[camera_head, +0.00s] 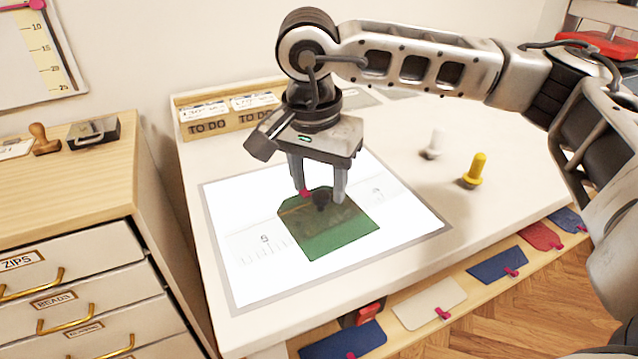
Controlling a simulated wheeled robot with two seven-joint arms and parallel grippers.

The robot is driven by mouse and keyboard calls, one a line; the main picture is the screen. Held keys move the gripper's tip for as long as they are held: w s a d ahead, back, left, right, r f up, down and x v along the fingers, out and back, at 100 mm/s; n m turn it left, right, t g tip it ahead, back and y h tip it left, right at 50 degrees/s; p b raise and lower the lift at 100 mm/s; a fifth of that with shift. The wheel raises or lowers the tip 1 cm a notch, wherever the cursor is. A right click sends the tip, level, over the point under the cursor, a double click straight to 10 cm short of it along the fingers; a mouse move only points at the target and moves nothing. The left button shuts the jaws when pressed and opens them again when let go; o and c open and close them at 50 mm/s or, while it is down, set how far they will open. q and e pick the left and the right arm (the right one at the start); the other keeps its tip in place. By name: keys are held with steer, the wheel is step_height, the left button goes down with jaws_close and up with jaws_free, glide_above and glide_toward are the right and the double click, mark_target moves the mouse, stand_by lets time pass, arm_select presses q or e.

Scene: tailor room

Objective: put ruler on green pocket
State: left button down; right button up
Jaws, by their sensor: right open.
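The green pocket (338,242) lies flat on the white lit panel, with a brownish band across its upper part and a pink tip at its upper edge. A faint see-through strip with numbers, which looks like the ruler (262,243), runs across the panel and seems to pass over the pocket. A dark knob (321,201) stands on this strip above the pocket. My right gripper (320,197) points down with its fingers open, one on each side of the knob; I cannot tell whether they touch it. My left gripper is out of view.
A white peg (434,144) and a yellow peg (474,171) stand right of the panel (240,291). A wooden TO DO box (228,120) is at the back. A drawer cabinet (75,190) stands at left.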

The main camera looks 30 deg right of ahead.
mark_target(314, 217)
step_height(314, 217, up, 10)
steer(key=a, duration=0.1)
steer(key=shift+s+r, duration=0.25)
steer(key=shift+s, duration=0.1)
steer(key=shift+p, duration=0.3)
